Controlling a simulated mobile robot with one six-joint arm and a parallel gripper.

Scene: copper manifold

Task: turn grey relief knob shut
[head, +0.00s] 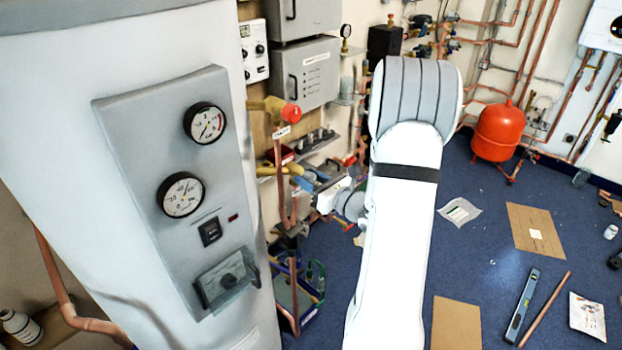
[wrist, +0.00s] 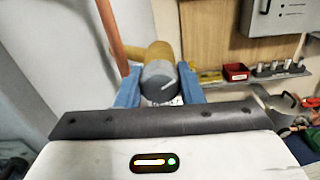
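In the wrist view, the grey relief knob (wrist: 158,82) is a round cylinder with a pale line on its face. It sits on the end of a brass valve body (wrist: 160,52). My gripper (wrist: 160,86) has one blue finger on each side of the knob, very close to it. I cannot tell whether the fingers press on it or leave a thin gap. In the head view, my gripper (head: 310,180) is beside the yellow brass fitting (head: 288,170); the knob is not clear there.
A vertical copper pipe (wrist: 110,35) stands left of the valve. A red bin (wrist: 236,72) and a shelf of small fittings lie to the right. In the head view, a red knob (head: 291,114) is above, and a white cylinder with gauges (head: 204,122) stands close on the left.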

